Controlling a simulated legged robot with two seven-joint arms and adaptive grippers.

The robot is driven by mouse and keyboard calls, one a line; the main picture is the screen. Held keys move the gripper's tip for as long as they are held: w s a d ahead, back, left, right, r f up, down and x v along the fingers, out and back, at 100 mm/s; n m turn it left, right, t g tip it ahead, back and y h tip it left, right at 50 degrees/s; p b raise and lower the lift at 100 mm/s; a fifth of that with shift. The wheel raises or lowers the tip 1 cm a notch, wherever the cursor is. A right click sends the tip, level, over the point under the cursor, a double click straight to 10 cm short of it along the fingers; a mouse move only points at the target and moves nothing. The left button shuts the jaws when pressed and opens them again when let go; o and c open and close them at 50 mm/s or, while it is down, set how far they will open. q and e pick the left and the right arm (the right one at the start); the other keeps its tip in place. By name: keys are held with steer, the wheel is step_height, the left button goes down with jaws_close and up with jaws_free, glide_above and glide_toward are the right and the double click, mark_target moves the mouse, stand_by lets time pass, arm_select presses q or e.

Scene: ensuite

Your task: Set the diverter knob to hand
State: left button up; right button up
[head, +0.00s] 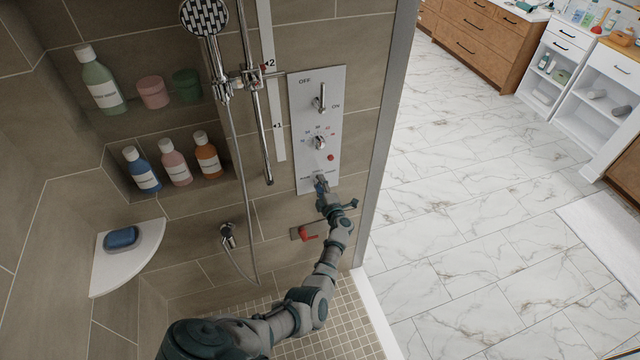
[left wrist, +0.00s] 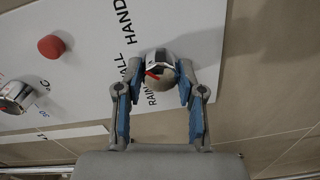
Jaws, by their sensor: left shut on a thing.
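The diverter knob (left wrist: 160,60) is a chrome knob low on the white shower control panel (head: 305,105). A red pointer mark shows on it in the left wrist view, aimed roughly left toward the WALL lettering; its exact setting is hard to tell. The HAND label is up and left of the knob, and RAIN is below left. My left gripper (head: 323,188) reaches the panel's bottom edge in the head view. In the left wrist view its two blue-padded fingers (left wrist: 160,78) close on the knob from both sides. My right gripper is not in view.
Above the knob are a red button (left wrist: 51,46), a temperature knob (head: 318,142) and an on/off lever (head: 320,100). The shower hose (head: 237,190) hangs to the left.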

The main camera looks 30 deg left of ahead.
arm_select(q)
steer(key=shift+w+d+m, duration=0.1)
steer(key=shift+d+m, duration=0.05)
steer(key=shift+m, duration=1.05)
steer(key=shift+f+p, duration=0.1)
steer(key=shift+p, duration=0.2)
steer(key=o, duration=1)
steer(key=shift+o, duration=0.7)
steer(key=shift+w+f, duration=0.1)
steer(key=v, duration=0.7)
steer(key=shift+d, duration=0.35)
steer(key=shift+a, duration=0.1)
